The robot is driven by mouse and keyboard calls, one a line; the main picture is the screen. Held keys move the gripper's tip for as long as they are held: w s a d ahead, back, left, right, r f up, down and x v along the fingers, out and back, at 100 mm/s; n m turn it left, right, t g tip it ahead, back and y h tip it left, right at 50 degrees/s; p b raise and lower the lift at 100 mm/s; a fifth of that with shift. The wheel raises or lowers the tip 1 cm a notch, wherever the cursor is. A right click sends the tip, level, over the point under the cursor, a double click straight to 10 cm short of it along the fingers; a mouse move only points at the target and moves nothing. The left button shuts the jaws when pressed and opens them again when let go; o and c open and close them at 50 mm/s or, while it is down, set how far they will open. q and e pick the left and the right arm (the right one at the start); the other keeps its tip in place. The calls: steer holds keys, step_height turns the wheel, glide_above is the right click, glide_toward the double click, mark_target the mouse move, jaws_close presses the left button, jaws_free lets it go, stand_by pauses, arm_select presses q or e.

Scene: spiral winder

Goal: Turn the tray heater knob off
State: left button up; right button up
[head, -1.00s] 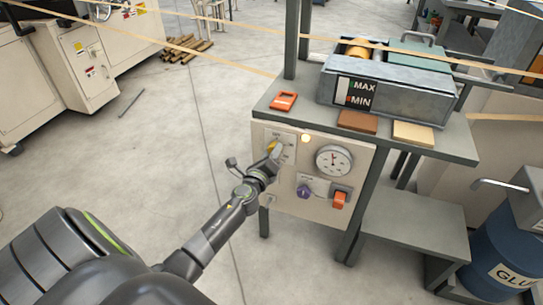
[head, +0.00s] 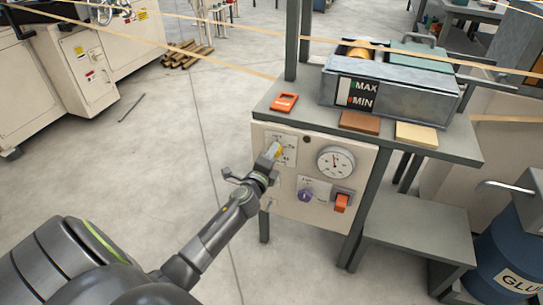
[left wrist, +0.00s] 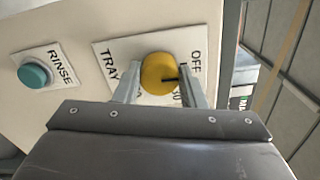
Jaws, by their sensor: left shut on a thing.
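The yellow tray heater knob (left wrist: 158,72) sits on a white label plate marked TRAY and OFF (left wrist: 197,62) in the left wrist view. Its black pointer line points right, toward the OFF side, close to one finger. In the head view the knob (head: 280,153) is partly hidden by my gripper. My left gripper (head: 273,153) is shut on the knob, with a finger on each side of it. A small round lamp (head: 306,139) above the panel's middle is dark. My right gripper is in neither view.
The same panel carries a dial gauge (head: 336,162), a purple knob (head: 306,195) and an orange switch (head: 342,203). A teal RINSE button (left wrist: 34,75) is near the knob. The bench top (head: 300,115) overhangs above; open floor lies left.

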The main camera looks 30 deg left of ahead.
arm_select(q)
steer(key=o, duration=1)
steer(key=v, duration=1.7)
steer(key=shift+s, duration=0.3)
steer(key=shift+a+f, duration=0.1)
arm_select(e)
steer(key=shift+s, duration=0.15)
